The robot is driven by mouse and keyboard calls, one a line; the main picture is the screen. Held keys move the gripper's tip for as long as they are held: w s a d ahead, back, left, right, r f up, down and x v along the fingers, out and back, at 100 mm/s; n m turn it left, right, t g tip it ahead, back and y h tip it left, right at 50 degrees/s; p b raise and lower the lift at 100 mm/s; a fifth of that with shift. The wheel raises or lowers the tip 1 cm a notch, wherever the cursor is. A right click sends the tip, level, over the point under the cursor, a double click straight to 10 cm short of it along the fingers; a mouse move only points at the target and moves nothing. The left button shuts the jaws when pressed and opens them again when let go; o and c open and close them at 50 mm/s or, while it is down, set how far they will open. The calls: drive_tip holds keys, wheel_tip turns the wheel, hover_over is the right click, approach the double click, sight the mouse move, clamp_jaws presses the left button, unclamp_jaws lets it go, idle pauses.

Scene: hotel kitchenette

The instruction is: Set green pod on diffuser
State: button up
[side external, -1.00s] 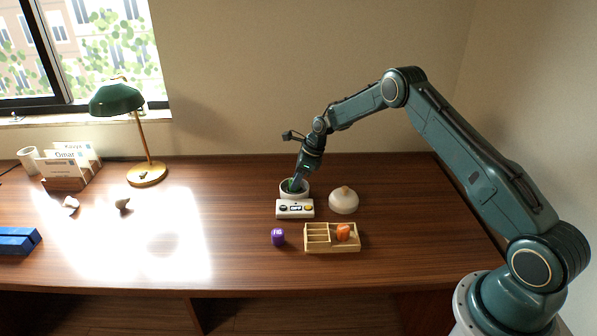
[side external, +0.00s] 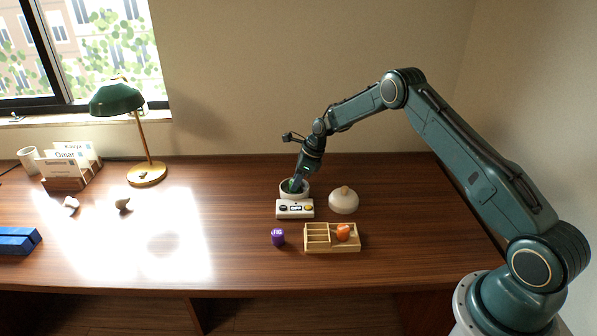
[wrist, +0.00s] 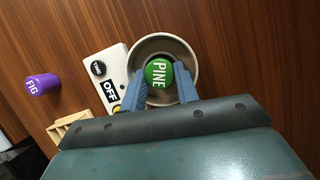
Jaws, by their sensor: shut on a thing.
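The green pod (wrist: 158,73), labelled PINE, is between the fingers of my gripper (wrist: 160,88) in the wrist view. My gripper is shut on it. The pod is inside the round rim of the diffuser bowl (wrist: 187,54); whether it touches the bottom I cannot tell. In the side view my gripper (side external: 295,186) reaches down into the diffuser (side external: 306,194), and its fingers mostly hide the pod. The diffuser's white control panel (side external: 295,209) is joined at its front and reads OFF in the wrist view (wrist: 104,82).
A domed cream lid (side external: 343,202) stands right of the diffuser. A purple FIG pod (side external: 278,237) stands in front. A wooden tray (side external: 318,248) holds an orange pod (side external: 343,232). A green lamp (side external: 117,99) stands far left. The desk's middle left is mostly clear.

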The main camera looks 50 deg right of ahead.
drive_tip(key=shift+f, duration=0.35)
drive_tip(key=o, duration=0.7)
drive_tip(key=shift+r, duration=0.15)
drive_tip(key=shift+v, duration=5.4)
